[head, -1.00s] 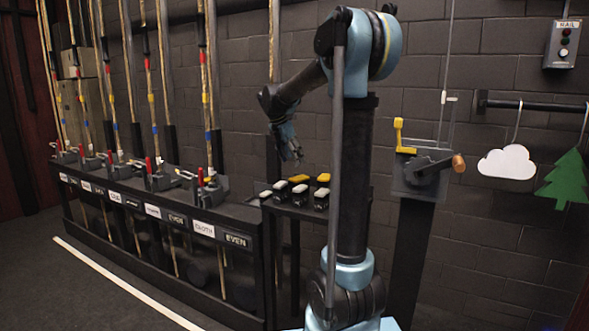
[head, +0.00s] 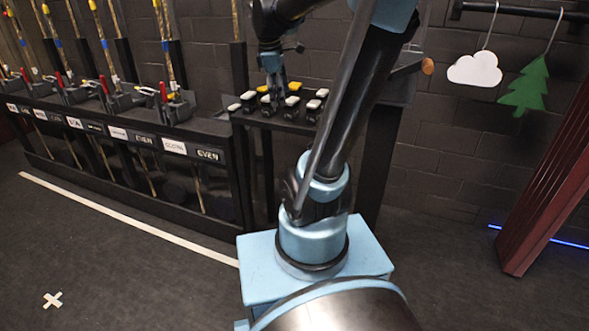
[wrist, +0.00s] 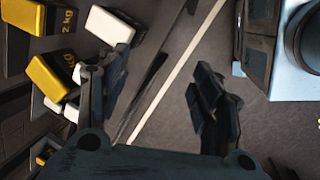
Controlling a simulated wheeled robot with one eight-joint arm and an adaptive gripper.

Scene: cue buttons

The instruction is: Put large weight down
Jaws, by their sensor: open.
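Several black weights with yellow or white tops stand on a small dark stand (head: 240,119). A yellow-topped weight (head: 294,87) is at the back of the group; in the wrist view a yellow-topped weight (wrist: 24,14) carries a "2 kg" label. Another yellow-topped weight (wrist: 48,76) is close beside the left finger, and a white-topped weight (wrist: 110,26) is above that finger. Which is the large weight I cannot tell for sure. My gripper (head: 274,92) is over the stand, among the weights in the head view. In the wrist view it (wrist: 160,95) is open, with only floor between its fingers.
A rail of rope locks (head: 170,110) with word labels runs left of the stand. A crank (head: 410,68) is right of it. A cloud (head: 474,70) and a tree (head: 525,88) hang at the right. Open floor lies front left.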

